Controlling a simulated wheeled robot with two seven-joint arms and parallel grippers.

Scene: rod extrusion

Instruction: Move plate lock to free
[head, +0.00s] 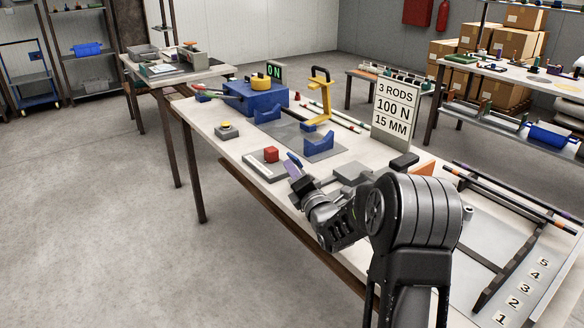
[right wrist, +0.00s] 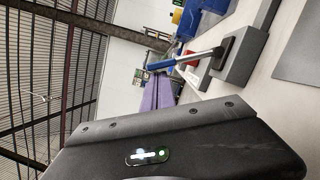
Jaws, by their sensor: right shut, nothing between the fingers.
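A lever with a blue handle and bare metal shank (right wrist: 195,57) rises from a dark pivot on a grey block (right wrist: 242,62) in the right wrist view. It looks like the plate lock; I see no lock marking. In the head view I cannot make the lever out clearly near my right gripper. My right gripper (head: 292,161) is shut and empty above the table's front edge, beside a grey base with a red block (head: 271,154). Its purple fingers (right wrist: 158,93) show close together in the right wrist view, beside the blue handle and apparently apart from it. My left gripper is out of view.
A blue machine (head: 258,98) and a yellow arm-like stand (head: 319,95) are behind on the table. A sign (head: 394,105) reads 3 RODS, 100 N, 15 MM. A numbered rack (head: 503,268) is at right.

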